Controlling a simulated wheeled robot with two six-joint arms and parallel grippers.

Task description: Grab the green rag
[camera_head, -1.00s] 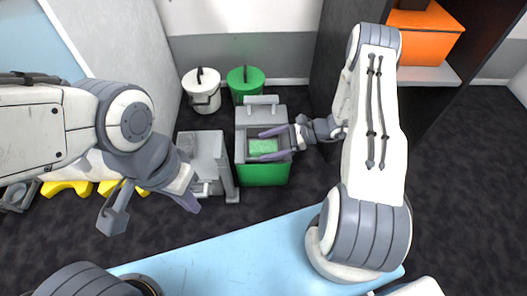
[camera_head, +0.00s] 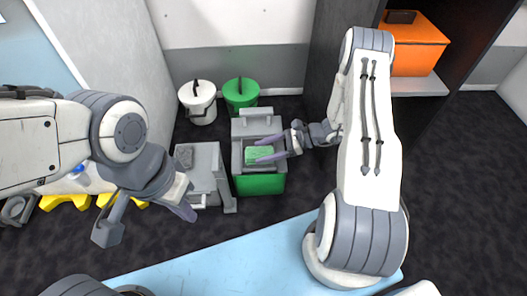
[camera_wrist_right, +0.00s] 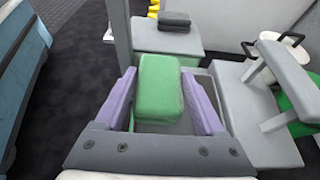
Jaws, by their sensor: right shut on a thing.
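The green rag (camera_head: 259,156) looks like a folded, rounded block at the grey and green bin (camera_head: 259,183), level with its open tray. My right gripper (camera_head: 267,148) reaches in from the right and is shut on the rag. In the right wrist view the rag (camera_wrist_right: 160,88) sits between the two purple fingers (camera_wrist_right: 160,98). I cannot tell whether it still touches the tray under it. My left gripper (camera_head: 147,221) is open and empty at the left, above the floor and apart from the bin.
A grey box (camera_head: 206,175) stands just left of the bin. A white bucket (camera_head: 199,103) and a green bucket (camera_head: 241,94) stand behind, by the wall. An orange box (camera_head: 411,45) is on a shelf at the right. A light blue surface (camera_head: 215,260) lies in front.

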